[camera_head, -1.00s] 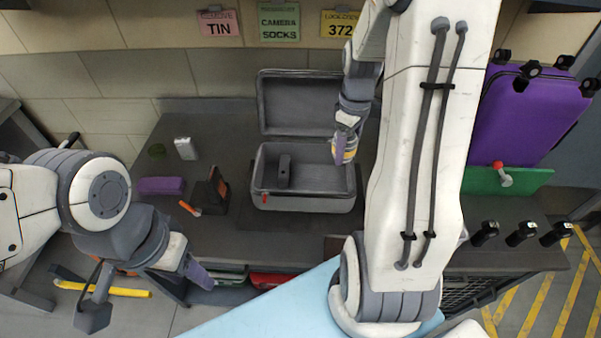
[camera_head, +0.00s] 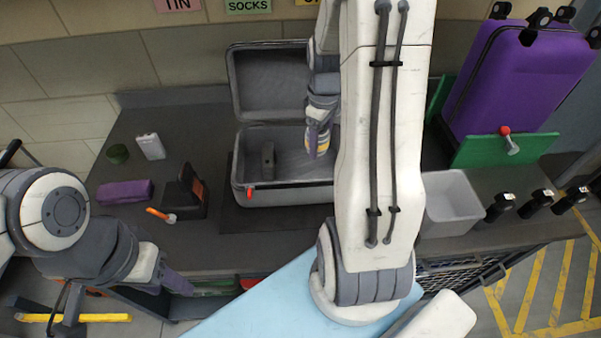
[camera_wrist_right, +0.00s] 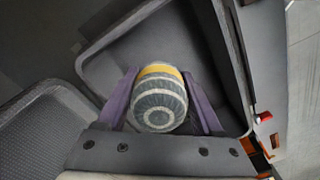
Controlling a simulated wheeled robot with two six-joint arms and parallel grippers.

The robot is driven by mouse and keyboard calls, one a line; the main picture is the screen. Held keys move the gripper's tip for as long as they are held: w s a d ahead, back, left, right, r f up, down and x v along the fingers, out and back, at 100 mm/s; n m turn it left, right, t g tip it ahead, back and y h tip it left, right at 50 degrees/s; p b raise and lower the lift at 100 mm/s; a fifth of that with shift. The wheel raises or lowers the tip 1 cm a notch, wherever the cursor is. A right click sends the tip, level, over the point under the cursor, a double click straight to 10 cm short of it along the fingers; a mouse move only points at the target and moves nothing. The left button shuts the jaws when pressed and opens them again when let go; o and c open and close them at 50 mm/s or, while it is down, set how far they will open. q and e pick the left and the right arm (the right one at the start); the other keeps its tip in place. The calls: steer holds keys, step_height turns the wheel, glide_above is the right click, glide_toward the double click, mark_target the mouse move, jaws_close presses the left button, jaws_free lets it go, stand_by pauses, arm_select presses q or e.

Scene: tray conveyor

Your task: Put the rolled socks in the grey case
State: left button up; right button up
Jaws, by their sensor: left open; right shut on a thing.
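The grey case (camera_head: 300,196) stands open on the dark counter, with its lid raised at the back. A dark upright object (camera_head: 267,160) is in its left part. My right gripper (camera_head: 318,150) is over the right part of the case and shut on the rolled socks (camera_head: 316,139), striped grey, white and yellow. In the right wrist view the socks (camera_wrist_right: 158,105) sit between the purple fingers of the gripper (camera_wrist_right: 158,75), with the case's interior (camera_wrist_right: 110,70) beneath. I cannot tell whether they touch its floor. My left gripper (camera_head: 178,282) is open and empty near the counter's front edge.
Left of the case lie a purple pouch (camera_head: 125,191), a white item (camera_head: 150,146), a green round item (camera_head: 117,154), a black stand (camera_head: 190,196) and an orange-handled tool (camera_head: 160,214). A white bin (camera_head: 452,205) and a purple suitcase (camera_head: 520,80) are at right.

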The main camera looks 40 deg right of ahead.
mark_target(318, 174)
step_height(318, 174, down, 9)
steer(key=shift+r, duration=0.2)
stand_by(0.3)
steer(key=shift+f, duration=0.2)
steer(key=o, duration=1.4)
steer(key=shift+c, duration=0.2)
steer(key=shift+r, duration=0.15)
